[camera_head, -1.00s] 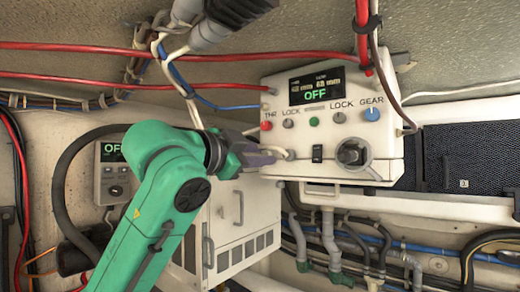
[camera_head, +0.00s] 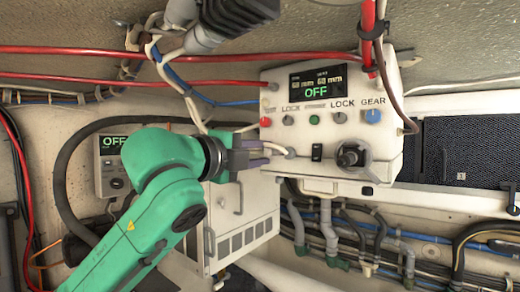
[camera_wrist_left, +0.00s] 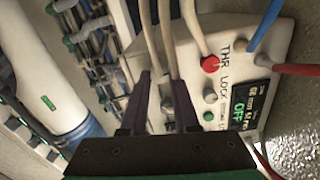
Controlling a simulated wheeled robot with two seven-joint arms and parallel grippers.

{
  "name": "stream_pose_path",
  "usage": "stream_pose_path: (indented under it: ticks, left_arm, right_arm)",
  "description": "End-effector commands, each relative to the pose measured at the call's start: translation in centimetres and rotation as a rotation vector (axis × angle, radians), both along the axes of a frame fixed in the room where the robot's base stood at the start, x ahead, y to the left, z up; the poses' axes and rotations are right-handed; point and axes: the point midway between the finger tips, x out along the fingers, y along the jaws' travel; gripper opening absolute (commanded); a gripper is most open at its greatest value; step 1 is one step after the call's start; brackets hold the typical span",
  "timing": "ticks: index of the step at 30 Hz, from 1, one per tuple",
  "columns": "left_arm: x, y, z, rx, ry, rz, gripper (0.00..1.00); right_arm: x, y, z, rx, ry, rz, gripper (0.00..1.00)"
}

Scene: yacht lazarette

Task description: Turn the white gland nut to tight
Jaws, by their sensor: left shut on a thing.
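The white control box (camera_head: 290,90) hangs at the centre of the head view, with a white cable fitting, the gland nut (camera_head: 289,152), low on its left side. My left gripper (camera_head: 268,152) reaches in from the left with its purple fingers at this fitting. In the left wrist view the two dark fingers (camera_wrist_left: 163,85) stand on either side of a pale cable and the nut, close to the box face. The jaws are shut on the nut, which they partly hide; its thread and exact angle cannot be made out. My right gripper is not in view.
The box carries a green OFF display (camera_head: 316,92), a red button (camera_head: 265,122), a blue gear knob (camera_head: 372,116) and a black dial (camera_head: 352,156). Red cables (camera_head: 120,52) cross above my arm. A white louvred cabinet (camera_head: 245,220) and grey pipes (camera_head: 328,225) lie below.

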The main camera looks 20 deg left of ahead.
Motion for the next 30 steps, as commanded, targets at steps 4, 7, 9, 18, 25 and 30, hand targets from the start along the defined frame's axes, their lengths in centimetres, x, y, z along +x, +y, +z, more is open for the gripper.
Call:
stream_pose_path:
  ticks: [4, 7, 9, 18, 25, 30]
  left_arm:
    - [0.08, 0.02, -0.21, 0.062, -0.019, 0.001, 0.00]
    - [0.09, 0.02, -0.21, 0.090, -0.030, 0.001, 0.00]
    - [0.08, 0.02, -0.19, 0.101, -0.036, 0.000, 0.00]
    - [0.05, 0.01, -0.10, 0.115, -0.044, 0.000, 0.00]
    - [0.02, 0.02, -0.03, 0.113, -0.045, 0.000, 0.44]
    - [0.00, 0.02, 0.01, 0.113, -0.046, 0.000, 0.59]
  right_arm:
    - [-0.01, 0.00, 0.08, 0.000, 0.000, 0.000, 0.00]
    - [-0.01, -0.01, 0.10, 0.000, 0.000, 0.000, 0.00]
    - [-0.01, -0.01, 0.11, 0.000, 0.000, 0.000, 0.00]
    - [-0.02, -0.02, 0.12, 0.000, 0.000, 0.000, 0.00]
    - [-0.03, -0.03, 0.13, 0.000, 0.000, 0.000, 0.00]
    - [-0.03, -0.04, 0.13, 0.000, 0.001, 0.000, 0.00]
